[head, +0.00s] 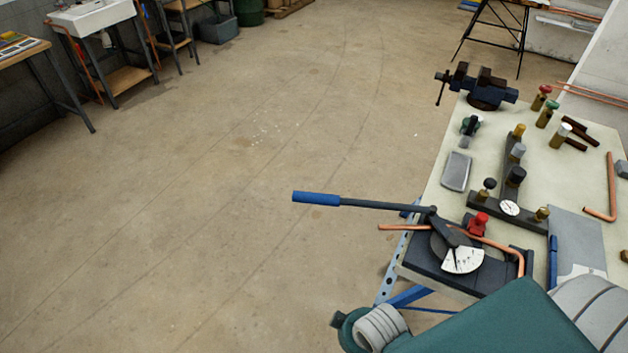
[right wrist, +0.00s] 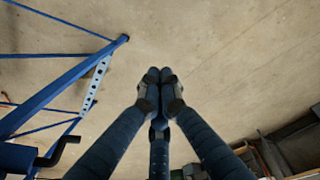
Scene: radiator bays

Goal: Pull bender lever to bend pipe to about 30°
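The pipe bender (head: 440,250) is fixed at the near left corner of the workbench. Its lever (head: 385,206) has a blue grip (head: 316,198) that sticks out left past the bench edge, over the floor. A copper pipe (head: 500,245) runs through the bender beside a red knob (head: 477,222) and is turned down at its right end. A white angle dial (head: 462,260) faces up; its reading is too small to tell. My right gripper (right wrist: 159,75) has its fingertips together with nothing between them, above the floor and apart from the bench frame. My left gripper is out of view.
The workbench (head: 435,195) carries a vise (head: 480,88), a dark manifold with a gauge (head: 509,208), valves and a bent copper pipe (head: 612,185). Its blue frame (right wrist: 65,85) is left of my right gripper. Open floor (head: 230,200) lies left of the bench.

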